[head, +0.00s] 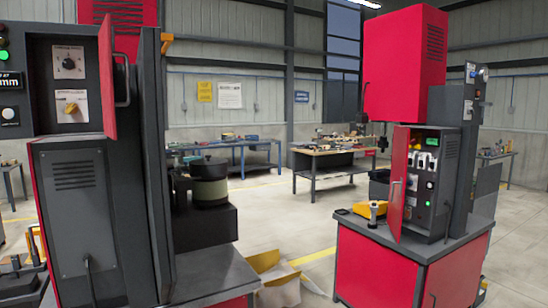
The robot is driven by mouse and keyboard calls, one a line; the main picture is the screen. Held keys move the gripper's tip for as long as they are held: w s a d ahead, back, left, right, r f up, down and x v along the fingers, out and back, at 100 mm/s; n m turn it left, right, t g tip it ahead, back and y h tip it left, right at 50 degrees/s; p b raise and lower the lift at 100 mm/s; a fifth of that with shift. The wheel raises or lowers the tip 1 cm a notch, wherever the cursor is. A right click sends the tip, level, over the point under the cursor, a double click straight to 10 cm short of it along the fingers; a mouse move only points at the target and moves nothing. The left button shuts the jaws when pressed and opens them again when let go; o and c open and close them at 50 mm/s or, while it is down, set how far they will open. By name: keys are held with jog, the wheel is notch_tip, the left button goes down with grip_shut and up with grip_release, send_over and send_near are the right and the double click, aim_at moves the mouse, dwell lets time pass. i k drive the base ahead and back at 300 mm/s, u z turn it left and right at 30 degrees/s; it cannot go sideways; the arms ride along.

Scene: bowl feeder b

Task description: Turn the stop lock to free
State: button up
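An open control box on the left machine shows a black rotary dial (69,64) on a white plate. Below it a yellow knob (71,107) sits on a second white plate. The plates' lettering is too small to read for certain, so I cannot tell for sure which is the stop lock; the yellow knob looks like a turn lock. Its set position is unclear. The red box door (107,70) with a dark handle stands swung open to the right of the knobs. My gripper is not in view.
Left of the knobs are a display (10,83) and a white button (9,114). A second red machine (405,60) with an open door (396,180) stands at the right. Open floor (290,215) extends toward the back workbenches.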

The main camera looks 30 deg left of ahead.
aim_at(71, 108)
jog(key=u, duration=0.35)
jog(key=i, duration=1.3)
jog(key=u, duration=1.6)
jog(key=i, duration=0.75)
jog(key=u, duration=0.9)
jog(key=i, duration=0.25)
jog(key=z, duration=1.55)
jog(key=k, duration=1.1)
jog(key=u, duration=1.3)
jog(key=i, duration=0.5)
